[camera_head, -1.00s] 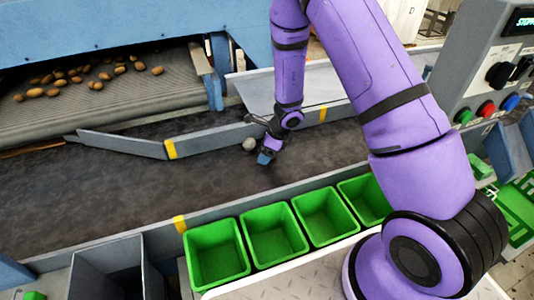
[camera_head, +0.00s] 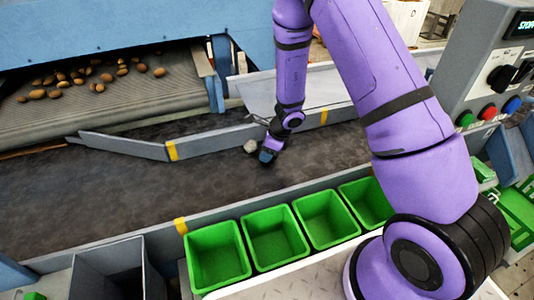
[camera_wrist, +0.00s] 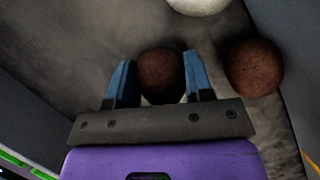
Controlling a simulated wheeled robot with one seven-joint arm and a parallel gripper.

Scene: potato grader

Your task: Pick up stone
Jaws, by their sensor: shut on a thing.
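A pale grey rounded stone (camera_head: 250,146) lies on the dark belt near its far side wall, just left of my gripper (camera_head: 267,157). In the wrist view the pale stone (camera_wrist: 198,5) is cut by the top edge, beyond the fingertips and apart from them. There my gripper (camera_wrist: 160,75) has its blue fingers shut on a brown round lump (camera_wrist: 160,72), which looks like a potato. A second brown lump (camera_wrist: 254,68) lies just right of the right finger. My arm hides both brown lumps in the head view.
Several green bins (camera_head: 217,256) stand along the near side. Potatoes (camera_head: 90,76) lie on the conveyor at the upper left. A control panel (camera_head: 492,85) stands at the right.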

